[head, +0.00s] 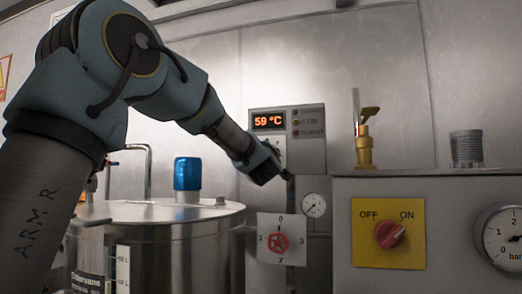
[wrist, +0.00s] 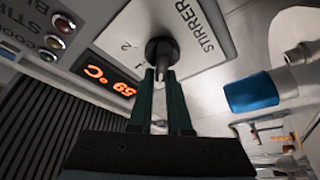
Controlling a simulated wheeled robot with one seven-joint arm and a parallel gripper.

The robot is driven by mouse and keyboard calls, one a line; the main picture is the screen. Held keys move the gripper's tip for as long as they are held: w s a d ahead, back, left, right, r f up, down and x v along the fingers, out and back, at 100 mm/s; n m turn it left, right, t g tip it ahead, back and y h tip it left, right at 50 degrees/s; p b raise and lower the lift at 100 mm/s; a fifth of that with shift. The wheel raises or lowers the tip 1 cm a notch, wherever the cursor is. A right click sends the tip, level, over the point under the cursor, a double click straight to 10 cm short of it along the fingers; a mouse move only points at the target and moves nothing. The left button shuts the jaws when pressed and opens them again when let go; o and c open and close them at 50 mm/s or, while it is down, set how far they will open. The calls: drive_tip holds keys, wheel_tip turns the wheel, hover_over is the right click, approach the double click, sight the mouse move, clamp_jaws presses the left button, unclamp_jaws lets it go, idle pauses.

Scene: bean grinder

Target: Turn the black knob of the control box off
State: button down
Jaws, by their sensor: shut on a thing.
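The grey control box (head: 311,152) is on the back wall in the head view, with a red display (head: 269,121) reading 59 °C. In the wrist view the black knob (wrist: 161,47) sits on a white plate (wrist: 200,35) marked STIRRER, with the numbers 1 and 2 visible. My gripper (wrist: 164,75) is shut on the black knob, its two green fingers on either side of it. In the head view my wrist hides the knob, and the fingertips are hard to make out. The knob's exact pointing direction is not clear.
A steel vat (head: 165,214) with a blue cap (head: 187,173) stands left of the box. A yellow plate (head: 388,260) with a red OFF/ON switch (head: 389,235) is at the right.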

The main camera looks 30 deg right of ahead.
drive_tip(key=shift+s+d+f, duration=0.2)
drive_tip(key=shift+d+f, duration=0.2)
drive_tip(key=shift+f, duration=0.2)
drive_tip(key=c, duration=0.9)
unclamp_jaws()
drive_tip(key=shift+o, duration=0.2)
drive_tip(key=shift+r, duration=0.2)
drive_tip(key=shift+w+a+r, duration=0.1)
drive_tip(key=shift+a+r, duration=0.05)
drive_tip(key=b+v, duration=0.2)
drive_tip(key=v, duration=0.9)
drive_tip(key=shift+w, duration=0.1)
